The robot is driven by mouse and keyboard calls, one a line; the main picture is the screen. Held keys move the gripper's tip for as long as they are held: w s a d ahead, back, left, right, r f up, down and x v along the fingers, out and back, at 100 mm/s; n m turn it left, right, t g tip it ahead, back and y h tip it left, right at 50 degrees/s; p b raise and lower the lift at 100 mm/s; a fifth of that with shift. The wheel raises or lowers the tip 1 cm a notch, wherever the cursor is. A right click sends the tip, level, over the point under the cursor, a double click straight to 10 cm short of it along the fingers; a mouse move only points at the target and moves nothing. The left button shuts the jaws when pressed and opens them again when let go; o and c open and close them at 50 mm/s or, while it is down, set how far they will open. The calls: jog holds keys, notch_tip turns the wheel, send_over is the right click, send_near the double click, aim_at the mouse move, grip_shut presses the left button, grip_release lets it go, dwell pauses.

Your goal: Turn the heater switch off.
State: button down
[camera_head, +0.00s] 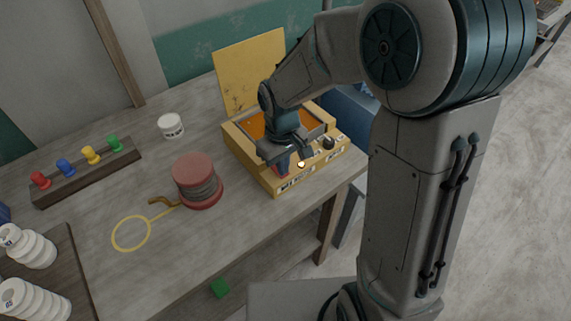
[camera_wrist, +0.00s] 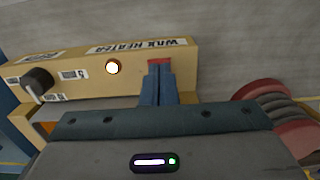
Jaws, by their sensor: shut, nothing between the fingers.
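The yellow wax heater (camera_head: 240,143) stands on the table with its lid up and orange contents inside. Its front panel fills the upper left of the wrist view (camera_wrist: 190,55). A red piece, apparently the switch (camera_wrist: 160,61), shows just past my fingertips and is mostly hidden by them; I cannot tell its position or whether they touch. The round lamp (camera_wrist: 112,67) on the panel glows, and it also shows lit in the head view (camera_head: 301,164). A black knob (camera_wrist: 37,79) is at the panel's left. My gripper (camera_wrist: 158,72) is shut and empty at the panel.
A red-ended spool (camera_head: 194,170) stands left of the heater, with a yellow wire loop (camera_head: 131,233) beside it. A white jar (camera_head: 171,126) and a rack of coloured pegs (camera_head: 88,174) are farther left. White stacked pieces (camera_head: 30,248) stand at lower left.

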jog(key=shift+w+a+f, duration=0.2)
jog(key=shift+w+a, duration=0.15)
jog(key=shift+a, duration=0.1)
jog(key=shift+r, duration=0.1)
jog(key=shift+w+r+p, duration=0.1)
jog(key=shift+r+p, duration=0.15)
jog(key=shift+p, duration=0.05)
notch_tip(320, 180, up, 14)
jog(key=p, duration=0.1)
jog(key=shift+p, duration=0.4)
jog(key=shift+f, duration=0.25)
